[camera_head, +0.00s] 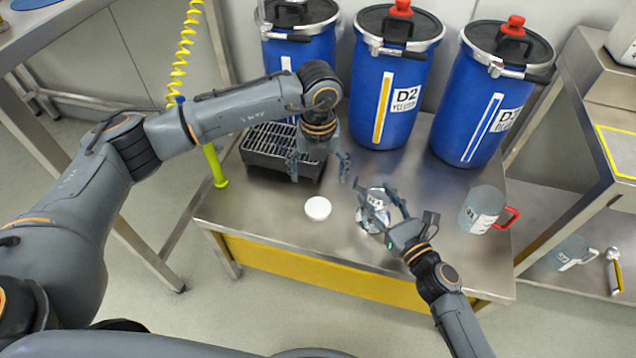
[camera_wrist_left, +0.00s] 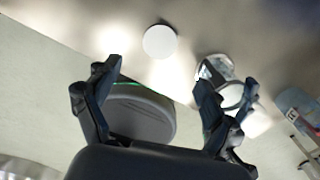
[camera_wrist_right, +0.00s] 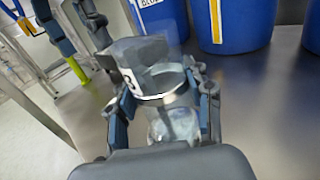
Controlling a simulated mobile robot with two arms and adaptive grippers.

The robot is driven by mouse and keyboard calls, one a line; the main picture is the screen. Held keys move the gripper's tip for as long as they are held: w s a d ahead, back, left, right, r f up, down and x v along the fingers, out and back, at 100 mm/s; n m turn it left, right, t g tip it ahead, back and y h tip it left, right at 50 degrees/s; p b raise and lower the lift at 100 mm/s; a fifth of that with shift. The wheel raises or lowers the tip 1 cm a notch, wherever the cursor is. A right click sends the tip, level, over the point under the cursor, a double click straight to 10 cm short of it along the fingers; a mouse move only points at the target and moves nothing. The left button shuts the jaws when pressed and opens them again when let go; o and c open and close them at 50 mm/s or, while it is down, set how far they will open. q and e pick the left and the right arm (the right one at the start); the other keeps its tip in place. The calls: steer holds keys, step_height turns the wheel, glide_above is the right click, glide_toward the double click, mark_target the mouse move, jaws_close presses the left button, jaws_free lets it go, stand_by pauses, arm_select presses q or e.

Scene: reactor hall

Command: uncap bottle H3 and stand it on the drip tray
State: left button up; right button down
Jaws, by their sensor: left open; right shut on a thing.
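A clear bottle with a white label (camera_head: 375,199) is at the middle of the metal table. In the right wrist view its label shows a "3" (camera_wrist_right: 131,82); the rest of the marking is hidden. My right gripper (camera_head: 385,212) is shut around the bottle. A round white cap (camera_head: 318,208) lies flat on the table, apart from the bottle, and also shows in the left wrist view (camera_wrist_left: 160,41). The dark slatted drip tray (camera_head: 262,168) sits at the table's left, partly hidden by my left arm.
Several blue drums (camera_head: 388,95) line the back of the table. A grey jug with a red handle (camera_head: 482,212) stands at the right. A yellow coiled hose (camera_head: 182,55) hangs at the left. The front left of the tabletop is bare.

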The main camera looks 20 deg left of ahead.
arm_select(q)
steer(key=s+d+r+m+g+h, duration=0.2)
steer(key=s+d+h, duration=0.4)
steer(key=d, duration=0.4)
steer(key=s+d+r+m+g+h, duration=0.2)
steer(key=s+d+h, duration=0.2)
steer(key=s+d, duration=0.5)
steer(key=s+d+r+n+h, duration=0.1)
steer(key=s+d+r+h, duration=0.15)
steer(key=r+h, duration=0.35)
steer(key=s+d+r+n+h, duration=0.1)
steer(key=d+r+h, duration=0.2)
steer(key=r, duration=0.5)
steer(key=w+a+r+n+t+h, duration=0.1)
steer(key=w+a+r+n+t, duration=0.3)
steer(key=n+t, duration=0.5)
steer(key=w+a+r+n+t+h, duration=0.1)
steer(key=w+a+r+n+t, duration=0.25)
steer(key=a+n+t, duration=0.4)
steer(key=w+a+f+n+t+y, duration=0.1)
steer(key=a+f+n+t+y, duration=0.6)
steer(key=a+f+n+y, duration=0.3)
steer(key=a+n+y, duration=0.3)
steer(key=n+y, duration=0.2)
steer(key=y, duration=0.1)
steer(key=shift+w+f+n, duration=0.25)
steer(key=shift+f+n, duration=0.1)
